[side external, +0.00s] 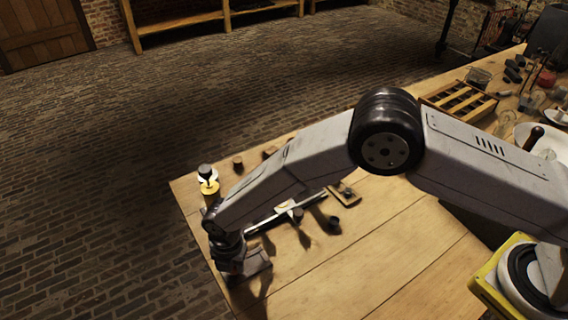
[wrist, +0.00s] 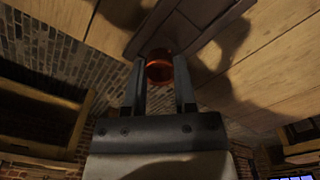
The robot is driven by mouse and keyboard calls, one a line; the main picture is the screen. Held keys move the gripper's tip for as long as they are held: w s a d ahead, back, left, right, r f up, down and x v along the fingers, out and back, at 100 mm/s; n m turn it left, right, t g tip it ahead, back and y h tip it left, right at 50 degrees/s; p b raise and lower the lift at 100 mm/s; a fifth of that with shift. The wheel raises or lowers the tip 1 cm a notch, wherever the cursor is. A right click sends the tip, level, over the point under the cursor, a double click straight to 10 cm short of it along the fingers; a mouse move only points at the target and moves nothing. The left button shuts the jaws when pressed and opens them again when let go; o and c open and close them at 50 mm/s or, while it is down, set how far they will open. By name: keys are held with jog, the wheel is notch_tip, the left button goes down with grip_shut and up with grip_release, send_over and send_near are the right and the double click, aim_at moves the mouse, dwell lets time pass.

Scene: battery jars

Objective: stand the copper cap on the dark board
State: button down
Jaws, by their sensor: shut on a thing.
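The copper cap (wrist: 159,67) is between the two fingertips of my gripper (wrist: 161,84) in the wrist view, and the fingers are shut on it. The dark board (wrist: 180,18) lies just beyond the cap in that view. I cannot tell whether the cap touches it. In the side external view my gripper (side external: 232,265) is low at the table's near left corner, beside what looks like the dark board (side external: 257,263). The cap is hidden there by my arm.
A yellow jar (side external: 210,188) with a black top stands at the table's left edge. A metal rail (side external: 300,207), a small dark knob (side external: 334,221) and a wooden block (side external: 345,195) lie right of my gripper. A compartmented wooden tray (side external: 458,101) is farther back. The front table middle is clear.

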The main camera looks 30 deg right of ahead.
aim_at(234, 269)
jog(key=shift+f, duration=0.45)
jog(key=shift+f, duration=0.1)
jog(key=shift+c, duration=2)
grip_release()
notch_tip(234, 269, up, 12)
jog(key=shift+d+r, duration=0.1)
jog(key=shift+r, duration=0.1)
